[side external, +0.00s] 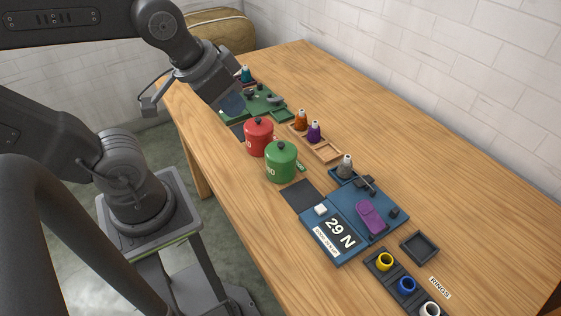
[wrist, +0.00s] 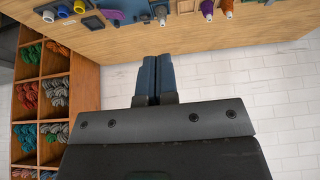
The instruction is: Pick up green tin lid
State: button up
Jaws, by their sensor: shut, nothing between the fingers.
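A green tin (side external: 281,164) stands upright on the wooden table, its green lid (side external: 281,149) on top with a dark round knob. A red tin (side external: 258,139) with a similar knobbed lid stands just behind it to the left. My gripper (side external: 231,104) is raised near the table's left edge, behind and to the left of both tins and apart from the green lid. In the wrist view my gripper (wrist: 154,76) shows its two blue fingers together, with nothing between them. I cannot make out the green tin in the wrist view.
A blue board (side external: 335,241) with a "29 N" display and a purple object (side external: 371,216) lies right of the tins. Orange (side external: 301,120) and purple (side external: 314,132) cones stand behind them. A ring rack (side external: 398,284) lies at the front. The table's back right is clear.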

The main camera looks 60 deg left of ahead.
jog(key=o, duration=1.8)
jog(key=n+g+y, duration=0.1)
jog(key=n+g, duration=0.5)
jog(key=n, duration=1.4)
send_over(281, 143)
notch_tip(281, 143, down, 18)
jog(key=shift+r, duration=0.25)
jog(key=shift+f, duration=2.75)
